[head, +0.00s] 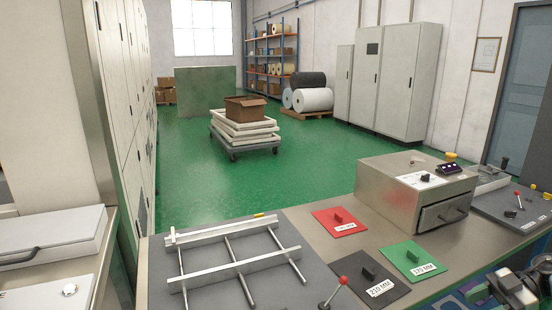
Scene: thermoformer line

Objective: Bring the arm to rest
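A dark, metallic jointed part, which looks like part of my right arm (515,287), shows at the lower right corner, cut off by the picture edge. I see no gripper fingers on it. My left arm and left gripper are not in view.
The bench holds a metal rail frame (232,270), a red plate (336,215), a black plate (362,270), a steel box (390,190) and a red-knobbed lever (341,281). Beyond it, a cart (240,148) stands on open green floor (190,185). Tall cabinets flank the room.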

